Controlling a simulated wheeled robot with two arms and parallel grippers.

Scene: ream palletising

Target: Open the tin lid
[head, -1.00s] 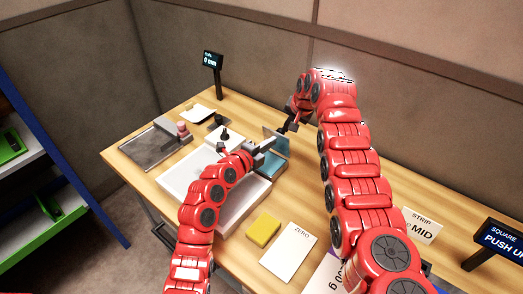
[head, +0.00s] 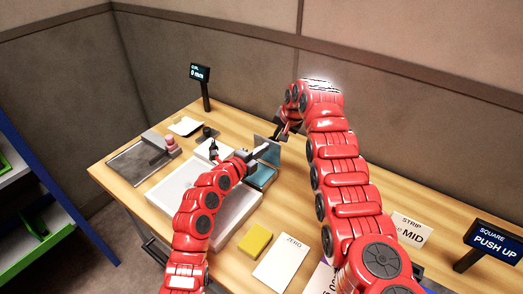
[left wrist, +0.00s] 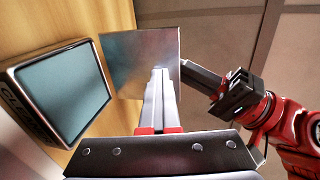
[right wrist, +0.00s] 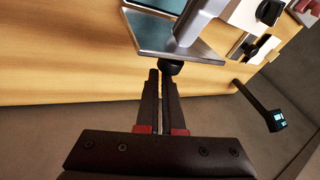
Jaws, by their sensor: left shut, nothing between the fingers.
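The tin (head: 262,176) is a small box with a teal inside, near the middle of the table; it is at the left of the left wrist view (left wrist: 65,92). Its lid (left wrist: 140,62), a flat metal plate, stands raised at the tin's far edge. My left gripper (head: 262,149) is shut and empty, its fingertips against or very close to the lid's face. My right gripper (right wrist: 161,74) is on the lid's other side, its dark fingers close together beside a round black knob (right wrist: 174,67). Whether they grip anything is unclear.
A white tray (head: 230,215) lies left of the tin, partly behind my left arm. A yellow block (head: 255,240) and a ZERO card (head: 283,260) lie in front. A small display (head: 200,73) stands at the back. A grey plate (head: 135,160) lies far left.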

